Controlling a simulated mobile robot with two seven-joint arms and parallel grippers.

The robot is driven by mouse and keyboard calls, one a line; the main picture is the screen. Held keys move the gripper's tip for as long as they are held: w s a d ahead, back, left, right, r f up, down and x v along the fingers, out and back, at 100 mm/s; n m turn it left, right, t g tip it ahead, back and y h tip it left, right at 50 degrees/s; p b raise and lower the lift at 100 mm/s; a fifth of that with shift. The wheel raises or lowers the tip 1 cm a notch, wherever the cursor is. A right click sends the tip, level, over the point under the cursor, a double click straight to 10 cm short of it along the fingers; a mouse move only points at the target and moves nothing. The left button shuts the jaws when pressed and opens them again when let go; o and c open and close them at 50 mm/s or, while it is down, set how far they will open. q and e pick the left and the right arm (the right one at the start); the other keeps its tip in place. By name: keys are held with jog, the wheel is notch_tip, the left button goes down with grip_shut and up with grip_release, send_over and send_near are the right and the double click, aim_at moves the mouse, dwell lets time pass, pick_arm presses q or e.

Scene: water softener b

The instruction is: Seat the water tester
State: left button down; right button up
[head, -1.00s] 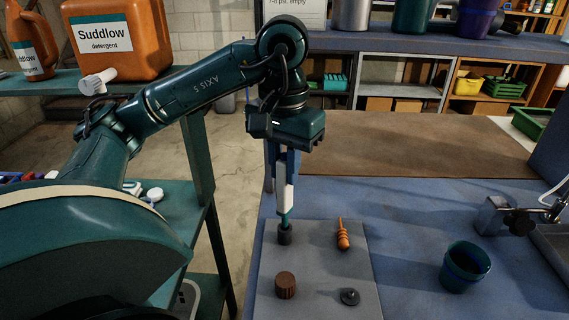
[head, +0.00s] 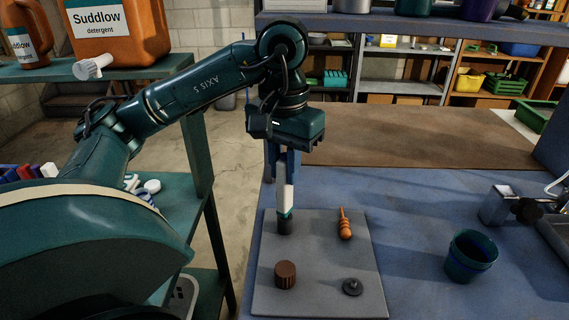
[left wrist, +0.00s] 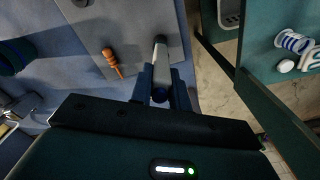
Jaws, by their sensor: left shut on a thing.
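The water tester (head: 285,197) is a slim white stick with a teal lower end. My left gripper (head: 283,172) is shut on its upper part and holds it upright. Its teal end is at the mouth of a small dark round holder (head: 285,228) on the grey board; it looks partly inside, but the depth is hidden. In the left wrist view the white tester (left wrist: 160,55) extends away between the fingers of my left gripper (left wrist: 161,92), and the holder cannot be made out. My right gripper is not in view.
The grey board (head: 315,265) also bears an orange ribbed tool (head: 345,226), a brown ridged cap (head: 286,274) and a dark disc with a knob (head: 352,287). A teal cup (head: 470,258) stands right on the blue bench. A green shelf (head: 190,235) stands left, across a floor gap.

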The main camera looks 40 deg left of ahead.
pick_arm(q)
jog(key=shift+f+b, duration=0.35)
jog(key=shift+f, duration=0.1)
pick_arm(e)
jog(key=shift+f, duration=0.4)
pick_arm(q)
jog(key=c, duration=1.3)
grip_release()
jog(key=shift+o, duration=0.2)
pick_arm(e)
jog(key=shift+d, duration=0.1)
pick_arm(q)
jog(key=shift+r+p, duration=0.65)
jog(key=shift+r, duration=0.3)
notch_tip(320, 180, up, 10)
jog(key=p, duration=0.5)
jog(key=shift+r+p, duration=0.15)
jog(key=shift+p, duration=0.25)
jog(key=shift+r, duration=0.5)
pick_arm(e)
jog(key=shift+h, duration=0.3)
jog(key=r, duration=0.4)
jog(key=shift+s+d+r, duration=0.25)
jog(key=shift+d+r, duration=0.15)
pick_arm(q)
jog(key=shift+s, duration=0.1)
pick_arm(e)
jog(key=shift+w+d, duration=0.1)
